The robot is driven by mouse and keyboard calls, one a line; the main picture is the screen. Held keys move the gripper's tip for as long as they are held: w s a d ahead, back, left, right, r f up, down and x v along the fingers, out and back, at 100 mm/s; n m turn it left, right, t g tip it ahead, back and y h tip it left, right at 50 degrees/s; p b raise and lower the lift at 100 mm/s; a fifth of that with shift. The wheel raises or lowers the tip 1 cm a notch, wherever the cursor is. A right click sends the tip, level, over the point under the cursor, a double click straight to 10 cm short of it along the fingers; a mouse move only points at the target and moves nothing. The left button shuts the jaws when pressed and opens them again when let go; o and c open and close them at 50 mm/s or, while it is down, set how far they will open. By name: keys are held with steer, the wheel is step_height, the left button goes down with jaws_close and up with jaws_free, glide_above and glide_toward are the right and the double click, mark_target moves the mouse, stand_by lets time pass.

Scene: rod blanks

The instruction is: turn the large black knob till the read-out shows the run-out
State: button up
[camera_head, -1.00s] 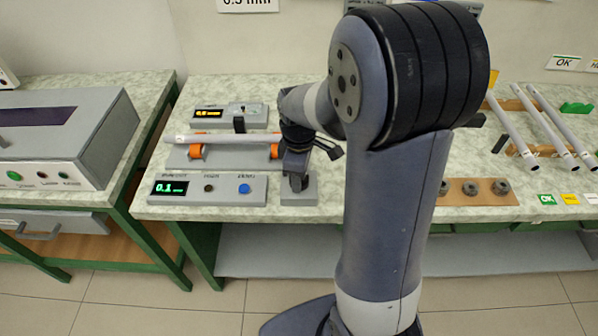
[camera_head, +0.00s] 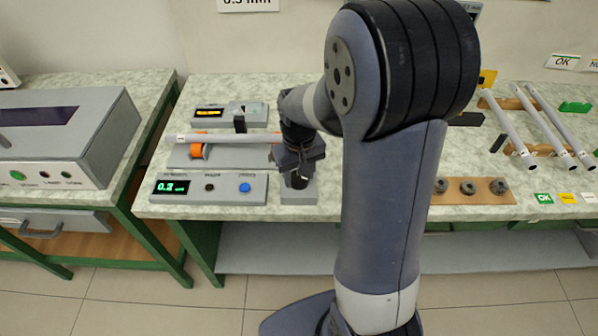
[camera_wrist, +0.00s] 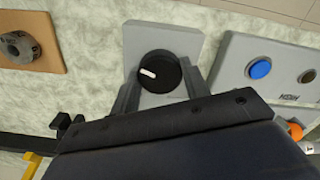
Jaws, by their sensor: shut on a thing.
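The large black knob (camera_wrist: 160,73) with a white pointer mark sits on a grey block in the wrist view. My gripper (camera_wrist: 160,88) is shut on it, one finger on each side. In the head view my gripper (camera_head: 298,178) is over the grey knob block (camera_head: 299,196), and the arm partly hides the knob. The read-out (camera_head: 172,187) on the grey panel shows green digits that look like 0.2 mm. A rod (camera_head: 222,139) lies on orange rollers behind the panel.
A blue button (camera_head: 245,188) and a dark button (camera_head: 210,188) are on the panel left of the knob. A wooden board with several dark rings (camera_head: 468,188) lies right of my arm. Several rods (camera_head: 556,128) rest at the right. A grey machine (camera_head: 60,135) stands on the left bench.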

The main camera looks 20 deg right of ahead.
mark_target(299, 177)
steer(key=shift+m, duration=2.3)
steer(key=o, duration=1)
steer(key=shift+r, duration=0.1)
step_height(299, 177, up, 11)
steer(key=p, duration=0.1)
steer(key=shift+f, duration=0.2)
